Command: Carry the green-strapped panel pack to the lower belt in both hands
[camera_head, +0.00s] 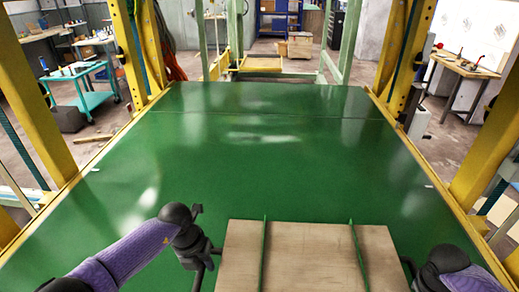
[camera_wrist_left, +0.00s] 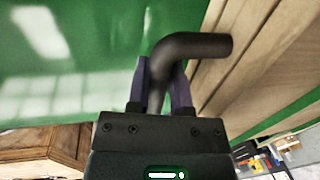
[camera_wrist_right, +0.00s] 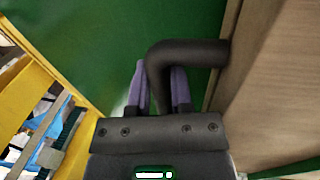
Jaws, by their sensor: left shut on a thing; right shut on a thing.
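The panel pack (camera_head: 310,258) is a flat stack of pale wooden boards at the near edge of the head view, crossed by two thin green straps (camera_head: 264,252). A bent black handle stands out from each side. My left gripper (camera_wrist_left: 160,80) is shut on the left handle (camera_wrist_left: 205,46). My right gripper (camera_wrist_right: 158,88) is shut on the right handle (camera_wrist_right: 195,52). The wide green belt (camera_head: 250,150) stretches out beyond the pack. I cannot tell whether the pack touches it. The pack's near end is cut off by the frame.
Yellow posts (camera_head: 405,60) and side rails flank the belt on both sides. The belt's surface beyond the pack is clear. A teal cart (camera_head: 85,85) stands at the far left and a workbench (camera_head: 465,68) at the right, both off the belt.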

